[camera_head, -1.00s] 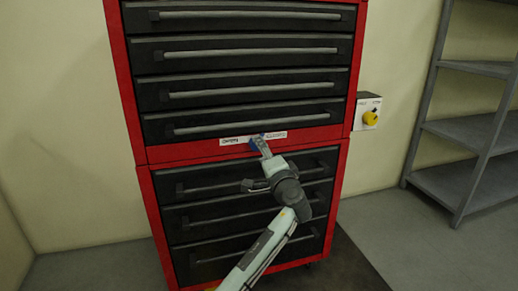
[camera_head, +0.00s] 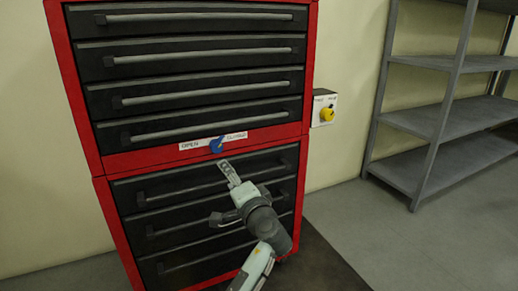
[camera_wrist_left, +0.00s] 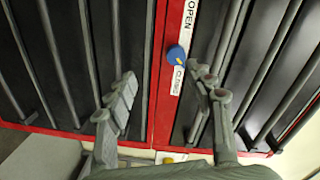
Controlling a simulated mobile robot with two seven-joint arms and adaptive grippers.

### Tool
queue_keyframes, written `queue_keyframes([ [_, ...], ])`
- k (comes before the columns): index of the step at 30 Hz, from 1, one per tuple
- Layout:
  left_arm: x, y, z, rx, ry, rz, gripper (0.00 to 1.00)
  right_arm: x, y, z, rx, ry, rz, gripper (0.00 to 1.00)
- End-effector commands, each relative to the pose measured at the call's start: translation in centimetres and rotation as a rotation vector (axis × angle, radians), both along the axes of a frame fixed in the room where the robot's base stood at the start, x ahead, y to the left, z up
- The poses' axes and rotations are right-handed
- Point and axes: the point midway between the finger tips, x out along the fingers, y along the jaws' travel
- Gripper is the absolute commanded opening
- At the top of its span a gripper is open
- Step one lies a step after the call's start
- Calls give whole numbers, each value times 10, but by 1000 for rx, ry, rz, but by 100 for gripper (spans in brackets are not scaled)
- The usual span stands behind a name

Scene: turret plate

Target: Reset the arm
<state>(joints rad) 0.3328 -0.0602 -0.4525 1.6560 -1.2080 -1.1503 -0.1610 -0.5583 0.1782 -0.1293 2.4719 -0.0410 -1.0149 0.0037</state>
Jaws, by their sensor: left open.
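A blue knob (camera_head: 216,145) sits on the red strip between the upper and lower drawers of the cabinet. A white label (camera_head: 195,144) beside it reads OPEN on the left and what looks like CLOSED on the right. The knob also shows in the left wrist view (camera_wrist_left: 176,54), apart from the fingers; its lower end seems to lean toward the CLOSED side. My left gripper (camera_head: 221,192) is open and empty, just below the knob, in front of the lower drawers. Its spread fingers show in the left wrist view (camera_wrist_left: 162,90). My right gripper is not in view.
The red cabinet (camera_head: 76,100) has black drawers with long protruding grey bar handles, close to my left gripper. A yellow-knobbed switch box (camera_head: 323,109) is on the wall to its right. Grey metal shelves (camera_head: 437,118) stand at the right. Floor between them is free.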

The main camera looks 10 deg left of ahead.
Motion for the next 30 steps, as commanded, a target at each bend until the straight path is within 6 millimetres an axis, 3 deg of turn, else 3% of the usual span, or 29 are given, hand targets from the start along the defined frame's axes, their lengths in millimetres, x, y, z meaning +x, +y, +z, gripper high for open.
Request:
queue_keyframes([
  [5,-45,40,-94,-214,184,30,53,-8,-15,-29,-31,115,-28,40],
  [8,-90,61,-154,-374,304,62,53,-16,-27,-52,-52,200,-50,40],
  [12,-170,84,-222,-601,459,128,53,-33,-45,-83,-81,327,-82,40],
  [15,-233,95,-256,-756,557,185,53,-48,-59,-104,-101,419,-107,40],
  [18,-288,101,-275,-890,635,238,53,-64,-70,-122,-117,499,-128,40],
  [22,-337,103,-284,-1007,699,286,53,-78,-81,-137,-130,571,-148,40],
  [25,-355,102,-287,-1054,721,304,53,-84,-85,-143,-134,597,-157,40],
  [30,-359,101,-288,-1068,727,310,53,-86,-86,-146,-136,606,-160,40],
])
